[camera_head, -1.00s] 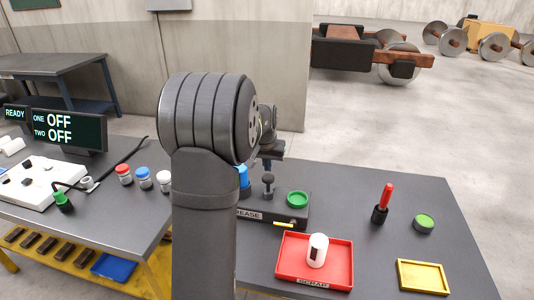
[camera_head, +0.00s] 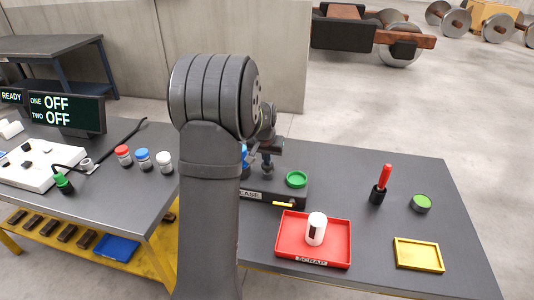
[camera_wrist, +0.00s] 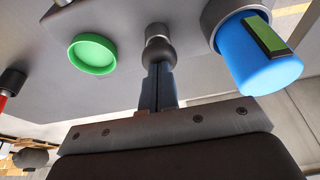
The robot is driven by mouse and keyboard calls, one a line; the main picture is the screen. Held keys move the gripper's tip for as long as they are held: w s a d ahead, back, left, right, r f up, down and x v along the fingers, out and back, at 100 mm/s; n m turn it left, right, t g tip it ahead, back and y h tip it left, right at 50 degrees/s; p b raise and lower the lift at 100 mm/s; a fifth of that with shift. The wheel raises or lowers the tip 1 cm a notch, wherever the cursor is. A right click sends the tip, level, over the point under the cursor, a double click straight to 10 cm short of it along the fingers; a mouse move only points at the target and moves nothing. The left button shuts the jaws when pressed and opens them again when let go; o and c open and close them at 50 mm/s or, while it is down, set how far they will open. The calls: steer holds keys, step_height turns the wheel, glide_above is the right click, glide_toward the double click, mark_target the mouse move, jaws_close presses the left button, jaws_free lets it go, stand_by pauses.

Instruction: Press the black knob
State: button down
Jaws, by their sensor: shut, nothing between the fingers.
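The black knob (camera_head: 267,171), round-headed on a short stem, stands on the dark box labelled with letters ending "EASE" (camera_head: 290,191). In the wrist view the knob (camera_wrist: 159,50) is directly ahead of the fingertips. My gripper (camera_head: 267,151) is shut and empty, just above the knob in the head view. In the wrist view, my gripper's fingertips (camera_wrist: 158,68) overlap the lower side of the knob; whether they touch it I cannot tell. A green round cap (camera_wrist: 92,53) sits beside it on the box, and a blue cylinder (camera_wrist: 257,65) with a green label stands on the other side.
A red scrap tray (camera_head: 285,250) holding a white cylinder (camera_head: 316,229) is in front of the box. A yellow tray (camera_head: 419,268), a red-handled tool (camera_head: 383,181) and a green-topped tin (camera_head: 421,203) are at right. The display (camera_head: 55,116) reads ONE OFF, TWO OFF.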

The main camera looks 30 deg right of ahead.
steer(key=shift+s+f, duration=0.1)
steer(key=shift+f, duration=0.15)
step_height(320, 180, up, 5)
steer(key=v, duration=0.9)
steer(key=shift+r, duration=0.25)
stand_by(1.2)
step_height(320, 180, up, 3)
steer(key=shift+r, duration=0.15)
